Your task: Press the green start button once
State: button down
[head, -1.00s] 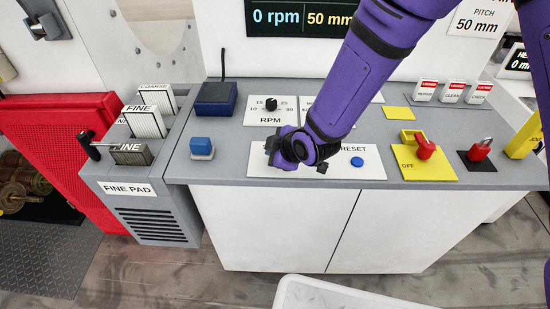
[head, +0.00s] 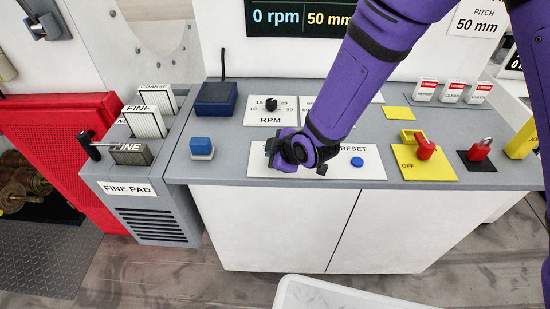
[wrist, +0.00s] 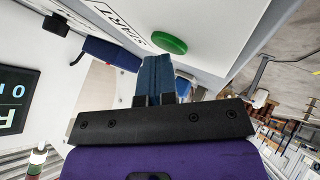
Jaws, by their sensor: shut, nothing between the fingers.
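The green start button (wrist: 169,43) shows in the wrist view as a round green disc on a white plate, beside the word START. My gripper (wrist: 155,63) is shut and empty, its dark blue fingertips just below the button in that view. I cannot tell whether they touch it. In the head view my gripper (head: 290,153) is over the left part of the white panel (head: 325,172) and hides the green button.
On the same panel a blue reset button (head: 357,162) lies to the right. A blue block (head: 201,146) is to the left, and the RPM knob (head: 271,103) is behind. A yellow plate with a red switch (head: 426,149) stands further right.

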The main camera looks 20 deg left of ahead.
dwell(0.4)
jog(key=shift+r, duration=0.75)
jog(key=shift+r, duration=0.1)
jog(key=shift+r, duration=2.4)
jog(key=w+d+r+m+t+h, duration=0.15)
jog(key=d+r+m, duration=0.35)
jog(key=d+r, duration=0.6)
jog(key=d+r+m+h, duration=0.35)
jog(key=d+r, duration=0.45)
jog(key=d, duration=0.7)
jog(key=s+d+r+m+h, duration=0.1)
jog(key=s+d+r+m, duration=0.2)
jog(key=s+d, duration=0.6)
jog(key=s+d+r+m+g+h, duration=0.1)
jog(key=s+d+r+m, duration=0.3)
jog(key=s+d+m, duration=0.4)
jog(key=s+d, duration=0.1)
jog(key=s, duration=0.1)
jog(key=shift+s+d+h, duration=0.3)
jog(key=shift+d, duration=0.1)
